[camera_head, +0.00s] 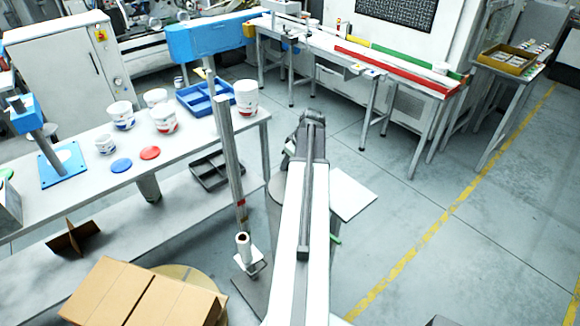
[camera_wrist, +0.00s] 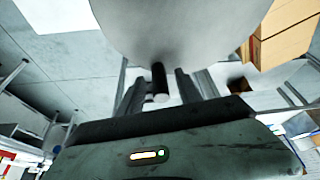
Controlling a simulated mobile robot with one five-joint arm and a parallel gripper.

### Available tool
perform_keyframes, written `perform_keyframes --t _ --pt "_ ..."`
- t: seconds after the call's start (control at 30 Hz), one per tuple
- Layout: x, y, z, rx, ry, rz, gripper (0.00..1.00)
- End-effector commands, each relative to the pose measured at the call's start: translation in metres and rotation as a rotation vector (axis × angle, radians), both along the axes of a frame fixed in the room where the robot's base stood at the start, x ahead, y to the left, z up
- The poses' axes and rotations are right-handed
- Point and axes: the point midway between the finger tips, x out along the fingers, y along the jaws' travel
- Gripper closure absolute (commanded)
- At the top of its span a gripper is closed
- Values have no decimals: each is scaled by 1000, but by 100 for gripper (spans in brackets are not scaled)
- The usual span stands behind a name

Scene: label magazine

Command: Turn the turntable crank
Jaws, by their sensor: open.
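A large grey rounded body (camera_wrist: 185,25), which looks like the turntable, fills the top of the wrist view. A short dark cylindrical handle (camera_wrist: 160,82), which looks like its crank, sticks out from it. My gripper (camera_wrist: 162,95) is open, with dark fingers on either side of the handle in the picture. I see no contact, and cannot tell how deep the handle sits between the fingers. The crank and fingertips cannot be made out there.
Cardboard boxes (camera_head: 145,292) stand at lower left; they also show in the wrist view (camera_wrist: 285,38). A worktable (camera_head: 205,150) with tubs stands left. A post with a white roll (camera_head: 243,243) is close to my arm. A white sheet (camera_head: 352,192) lies right.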

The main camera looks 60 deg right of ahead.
Motion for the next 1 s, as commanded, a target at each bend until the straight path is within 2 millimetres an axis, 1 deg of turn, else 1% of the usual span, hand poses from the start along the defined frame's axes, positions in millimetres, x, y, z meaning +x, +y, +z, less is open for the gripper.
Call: perform_keyframes --t 0.1,0.13,0.17,0.2,0.27,1.0 --pt "0 0 2 0 0 0 59" --pt "0 0 2 0 0 0 64" --pt "0 0 2 0 0 0 72" --pt "0 0 2 0 0 0 84" --pt "-1 0 2 0 0 0 100" --pt "-1 -1 2 -1 0 -1 100"
